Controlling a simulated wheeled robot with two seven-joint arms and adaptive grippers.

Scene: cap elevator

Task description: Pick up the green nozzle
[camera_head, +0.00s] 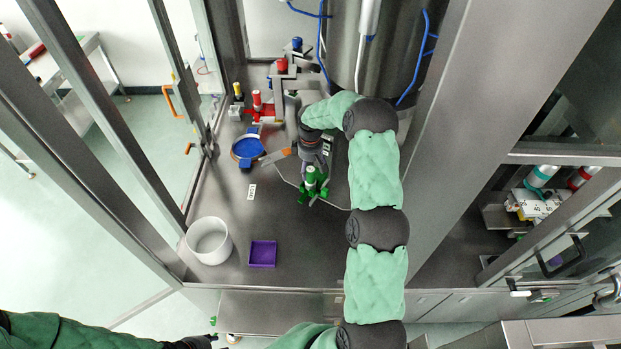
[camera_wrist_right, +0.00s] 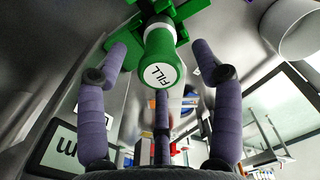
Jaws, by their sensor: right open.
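The green nozzle (camera_head: 311,182) stands on the metal worktop near the middle of the head view. In the right wrist view the green nozzle (camera_wrist_right: 161,62) has a white band and a round white end label reading "FILL". My right gripper (camera_head: 314,168) is right at the nozzle. Its purple-grey fingers are open, spread to both sides of the nozzle and below it in the wrist view, with gaps visible. My left gripper (camera_head: 198,342) is only partly in the head view at the bottom left edge, too small and dark to read its fingers.
A white tub (camera_head: 196,243) and a purple tray (camera_head: 262,263) stand at the front of the worktop. A round blue-rimmed dish (camera_head: 248,148) and red fittings (camera_head: 258,105) lie behind left. A large steel cylinder (camera_head: 385,50) stands behind my right arm. Metal frame posts flank the worktop.

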